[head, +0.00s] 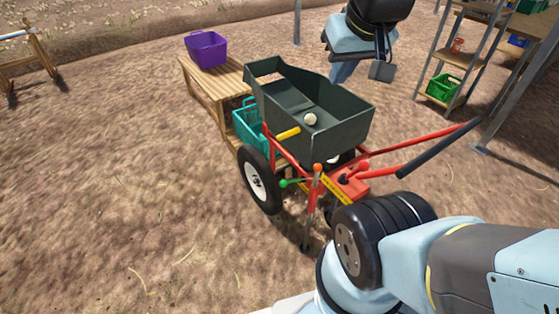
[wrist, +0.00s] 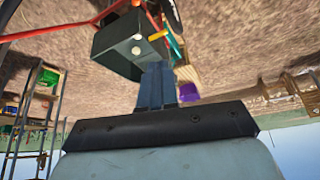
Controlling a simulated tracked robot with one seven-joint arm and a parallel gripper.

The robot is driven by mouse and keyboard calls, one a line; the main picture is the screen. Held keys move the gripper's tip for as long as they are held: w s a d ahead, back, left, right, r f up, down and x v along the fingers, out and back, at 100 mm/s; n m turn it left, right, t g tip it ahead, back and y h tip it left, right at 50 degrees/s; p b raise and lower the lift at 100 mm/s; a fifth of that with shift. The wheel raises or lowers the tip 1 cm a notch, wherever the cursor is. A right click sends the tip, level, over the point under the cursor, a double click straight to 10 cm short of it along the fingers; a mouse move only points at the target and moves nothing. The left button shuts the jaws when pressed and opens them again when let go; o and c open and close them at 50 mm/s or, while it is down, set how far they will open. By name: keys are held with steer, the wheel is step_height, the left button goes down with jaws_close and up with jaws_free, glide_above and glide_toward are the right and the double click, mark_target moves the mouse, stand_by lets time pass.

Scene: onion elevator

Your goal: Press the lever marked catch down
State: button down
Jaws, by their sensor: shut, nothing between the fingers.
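A red-framed, two-wheeled machine with a dark green hopper (head: 345,130) stands mid-picture in the head view. Its front has several levers: a yellow handle (head: 288,133), a green-knobbed lever (head: 285,184), an orange-topped lever (head: 317,168) and a red-knobbed lever (head: 363,167). No marking reading "catch" can be made out on any of them. My gripper (head: 338,76) is shut and empty, in the air above the far side of the hopper, apart from the levers. In the upside-down wrist view, my shut fingers (wrist: 157,68) point towards the hopper (wrist: 118,45), and the yellow handle (wrist: 158,35) shows beyond.
A pale onion (head: 310,119) lies in the hopper. A teal crate (head: 247,124) is beside the machine. A purple crate (head: 206,48) sits on a wooden bench (head: 214,83). Red handlebars (head: 420,139) reach right. Shelving (head: 452,60) stands back right.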

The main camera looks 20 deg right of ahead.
steer(key=shift+w, duration=0.1)
steer(key=w+d+f+n+g+h, duration=0.1)
steer(key=w+d+f+n+g, duration=0.2)
steer(key=w+f, duration=1.55)
steer(key=w+f+y, duration=0.1)
steer(key=w+f, duration=0.2)
steer(key=f, duration=1)
steer(key=w+f+g+y, duration=0.1)
steer(key=w+f, duration=0.3)
steer(key=f, duration=1)
steer(key=shift+a+y, duration=0.3)
steer(key=shift+y, duration=0.4)
